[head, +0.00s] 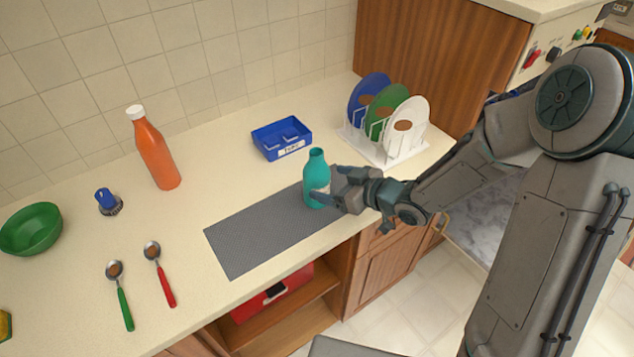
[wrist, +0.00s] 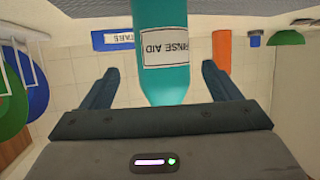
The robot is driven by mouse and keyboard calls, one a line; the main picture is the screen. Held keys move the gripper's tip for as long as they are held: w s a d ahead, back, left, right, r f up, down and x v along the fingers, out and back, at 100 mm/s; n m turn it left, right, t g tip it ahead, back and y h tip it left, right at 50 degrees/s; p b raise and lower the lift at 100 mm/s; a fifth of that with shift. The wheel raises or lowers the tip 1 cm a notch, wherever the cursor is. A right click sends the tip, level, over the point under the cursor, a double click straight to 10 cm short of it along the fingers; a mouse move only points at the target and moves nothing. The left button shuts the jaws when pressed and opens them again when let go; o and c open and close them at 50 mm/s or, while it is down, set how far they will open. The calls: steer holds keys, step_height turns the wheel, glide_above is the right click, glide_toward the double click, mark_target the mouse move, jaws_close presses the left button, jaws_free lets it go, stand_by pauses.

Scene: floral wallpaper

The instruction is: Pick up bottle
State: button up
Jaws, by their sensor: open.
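A teal bottle (head: 315,175) stands upright on the grey ribbed mat (head: 240,250) near the counter's front edge. My gripper (head: 332,186) is at the bottle's right side, with its fingers reaching to the body. The wrist view, which is upside down, shows the bottle (wrist: 163,20) with a white "RINSE AID" label between my two spread fingers. A gap shows on each side, so my gripper (wrist: 162,72) is open and not closed on it. A taller orange bottle (head: 155,152) with a white cap stands at the back left.
A blue tray (head: 282,139) lies behind the mat. A white rack (head: 395,150) with blue, green and white plates stands at the back right. A green bowl (head: 31,229), a blue-handled brush (head: 108,203) and two spoons (head: 160,275) are on the left.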

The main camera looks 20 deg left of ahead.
mark_target(316, 180)
steer(key=shift+s+p+x, duration=0.2)
steer(key=shift+p+x, duration=0.25)
steer(key=shift+x, duration=2.2)
steer(key=c, duration=1.3)
steer(key=shift+o, duration=0.2)
steer(key=shift+r, duration=0.1)
